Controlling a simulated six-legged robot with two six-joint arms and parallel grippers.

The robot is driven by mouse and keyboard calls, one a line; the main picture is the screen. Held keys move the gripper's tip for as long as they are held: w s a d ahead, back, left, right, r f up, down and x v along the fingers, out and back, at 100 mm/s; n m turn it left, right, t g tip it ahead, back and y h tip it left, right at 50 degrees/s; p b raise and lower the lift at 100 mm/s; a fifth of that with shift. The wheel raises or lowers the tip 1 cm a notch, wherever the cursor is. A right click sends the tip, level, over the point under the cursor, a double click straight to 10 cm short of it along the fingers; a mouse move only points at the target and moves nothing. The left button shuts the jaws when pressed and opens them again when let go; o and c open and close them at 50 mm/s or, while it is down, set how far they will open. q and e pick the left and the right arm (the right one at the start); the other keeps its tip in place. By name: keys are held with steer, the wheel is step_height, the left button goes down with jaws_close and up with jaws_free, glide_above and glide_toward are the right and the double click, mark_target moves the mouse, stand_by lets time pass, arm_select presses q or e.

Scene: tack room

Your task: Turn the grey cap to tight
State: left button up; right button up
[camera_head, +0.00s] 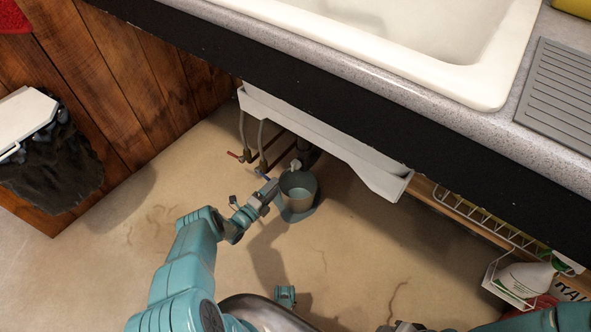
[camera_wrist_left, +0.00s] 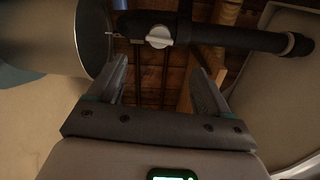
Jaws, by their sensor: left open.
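The grey cap (camera_wrist_left: 160,37) shows in the left wrist view as a pale round cap with a raised grip bar, on a dark pipe (camera_wrist_left: 235,36). In the head view the cap (camera_head: 296,164) is a small pale spot under the sink, just behind the bucket. My left gripper (camera_head: 271,189) is beside the bucket's left side. In the left wrist view its fingers (camera_wrist_left: 161,78) are apart and empty, with the cap ahead between and beyond the tips, not touched. Part of my right arm (camera_head: 540,322) shows at the bottom edge; its gripper is not clear.
A grey metal bucket (camera_head: 298,201) stands close to my left gripper and fills the upper left of the wrist view. Valves and hoses (camera_head: 247,156) hang left of it. A white sink (camera_head: 330,135) overhangs. A wire rack (camera_head: 480,220) and spray bottle (camera_head: 527,279) are right. Floor in front is mostly clear.

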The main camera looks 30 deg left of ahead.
mark_target(293, 171)
arm_select(q)
steer(key=w+b, duration=0.2)
steer(key=w, duration=0.2)
steer(key=w+b, duration=0.2)
steer(key=w, duration=0.2)
steer(key=w+d+b, duration=0.1)
steer(key=w+b, duration=0.2)
steer(key=w, duration=0.1)
steer(key=shift+w, duration=0.4)
steer(key=c, duration=1)
